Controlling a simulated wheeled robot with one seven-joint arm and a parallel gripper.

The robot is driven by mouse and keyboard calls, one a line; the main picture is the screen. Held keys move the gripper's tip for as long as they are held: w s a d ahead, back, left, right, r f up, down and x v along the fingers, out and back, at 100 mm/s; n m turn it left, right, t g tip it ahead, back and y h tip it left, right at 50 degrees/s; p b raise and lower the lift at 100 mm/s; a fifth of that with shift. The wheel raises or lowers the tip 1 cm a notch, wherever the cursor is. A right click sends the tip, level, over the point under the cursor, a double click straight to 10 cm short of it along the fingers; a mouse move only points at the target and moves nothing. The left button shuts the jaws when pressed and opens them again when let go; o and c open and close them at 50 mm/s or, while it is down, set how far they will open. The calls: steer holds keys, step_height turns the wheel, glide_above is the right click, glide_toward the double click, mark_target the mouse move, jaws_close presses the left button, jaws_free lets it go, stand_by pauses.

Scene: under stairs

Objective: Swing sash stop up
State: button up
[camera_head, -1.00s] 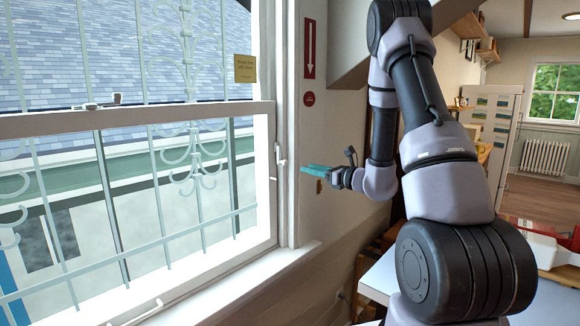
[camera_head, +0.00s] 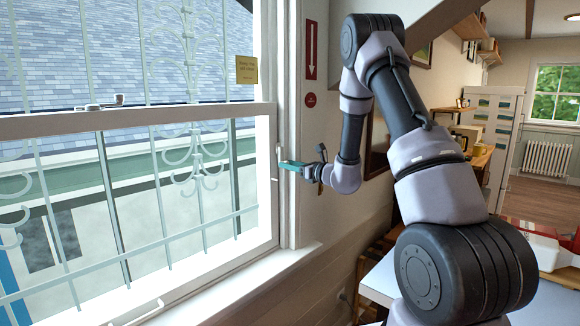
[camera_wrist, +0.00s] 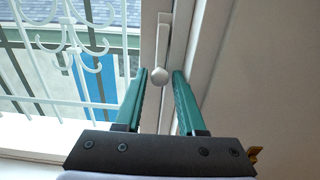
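The sash stop (camera_wrist: 161,45) is a small white lever with a round knob at its lower end. In the wrist view it hangs down on the window's side frame, its knob in line with the gap between my fingers, near the left fingertip. In the head view the stop (camera_head: 279,155) shows on the right jamb, partly hidden by my gripper. My gripper (camera_head: 291,165) has teal fingers and points left at the jamb. In the wrist view my gripper (camera_wrist: 163,75) is open, with nothing held between its fingers. I cannot tell whether a finger touches the knob.
The sash window (camera_head: 130,121) with white bars behind it fills the left. A white sill (camera_head: 210,285) runs below. A white table (camera_head: 380,277) stands at lower right.

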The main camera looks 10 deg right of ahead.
jaws_close()
steer(key=s+a+r+m, duration=0.3)
steer(key=a+r+m, duration=0.1)
steer(key=m, duration=1.4)
steer(key=shift+r, duration=0.5)
stand_by(0.4)
jaws_free()
